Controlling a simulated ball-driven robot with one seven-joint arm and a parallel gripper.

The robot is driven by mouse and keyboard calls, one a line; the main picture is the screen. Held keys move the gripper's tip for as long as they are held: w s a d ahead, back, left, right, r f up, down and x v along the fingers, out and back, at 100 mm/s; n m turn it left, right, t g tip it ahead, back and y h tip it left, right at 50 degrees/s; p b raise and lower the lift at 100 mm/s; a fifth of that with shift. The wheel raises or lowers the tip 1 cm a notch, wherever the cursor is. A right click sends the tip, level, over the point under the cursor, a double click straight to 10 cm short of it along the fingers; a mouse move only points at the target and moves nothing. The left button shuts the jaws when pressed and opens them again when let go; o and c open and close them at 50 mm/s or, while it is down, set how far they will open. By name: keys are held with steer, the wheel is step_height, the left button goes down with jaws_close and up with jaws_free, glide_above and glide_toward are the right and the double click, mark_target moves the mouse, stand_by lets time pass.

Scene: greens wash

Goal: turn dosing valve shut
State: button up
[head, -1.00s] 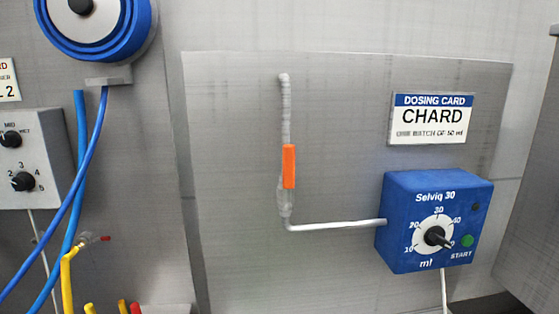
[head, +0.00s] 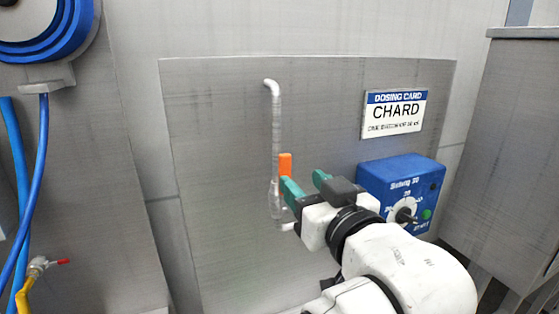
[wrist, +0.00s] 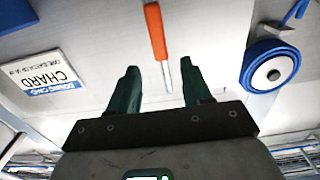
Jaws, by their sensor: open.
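The dosing valve's orange handle (head: 285,163) stands upright along the vertical grey pipe (head: 276,125) on the steel panel. Its lower part is hidden behind my near green finger in the head view. My gripper (head: 306,183) is open and empty, just right of and in front of the handle. In the wrist view the orange handle (wrist: 155,32) lies beyond my gripper (wrist: 157,64), in line with the gap between the fingertips. A grey stem or pipe shows in that gap. I cannot tell whether a finger touches anything.
The blue dosing box (head: 380,177) with its dial is close behind my arm on the right, partly hidden. The CHARD card (head: 393,112) is above it. A blue hose reel (head: 45,35) and hoses are at left. The panel left of the pipe is clear.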

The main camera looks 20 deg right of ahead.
mark_target(286, 167)
steer(key=w+p, duration=0.2)
steer(key=w, duration=0.7)
steer(key=shift+s, duration=0.1)
jaws_close()
stand_by(0.4)
